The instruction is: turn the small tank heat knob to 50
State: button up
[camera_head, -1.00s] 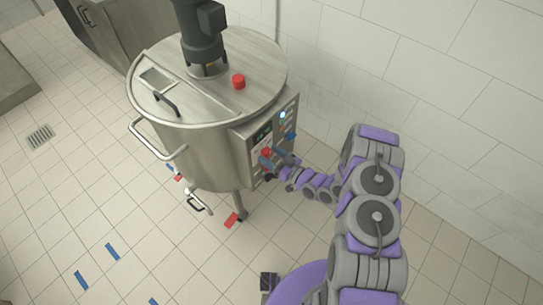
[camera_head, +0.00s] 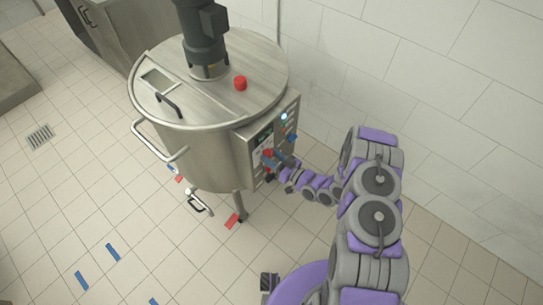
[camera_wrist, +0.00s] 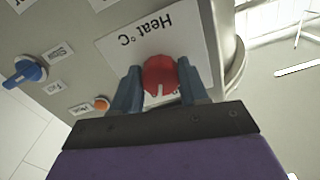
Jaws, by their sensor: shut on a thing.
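The steel tank (camera_head: 195,100) stands left of my arm, with its control panel (camera_head: 272,132) on the side facing my arm. In the wrist view a red knob (camera_wrist: 160,74) sits on the panel under a label reading "Heat °C" (camera_wrist: 145,30), which appears upside down. A pale pointer line shows on the knob's lower part. My gripper (camera_wrist: 158,88) has one blue-grey finger on each side of the red knob and is shut on it. The scale around the knob is mostly hidden by the knob and fingers. In the head view the gripper (camera_head: 272,160) is at the panel's lower part.
A blue knob (camera_wrist: 25,72) and an orange button (camera_wrist: 101,104) are on the panel beside the red knob. A red button (camera_head: 240,83) and a motor (camera_head: 204,35) are on the lid. A tiled wall stands behind; the floor at left is mostly clear.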

jog(key=shift+m+p, duration=0.45)
jog(key=shift+m, duration=0.15)
jog(key=o, duration=1.1)
jog(key=shift+d, duration=0.1)
jog(key=shift+c, duration=0.2)
jog(key=p+v, duration=0.3)
jog(key=v, duration=1.4)
jog(key=shift+d, duration=0.2)
jog(key=shift+s+f, duration=0.1)
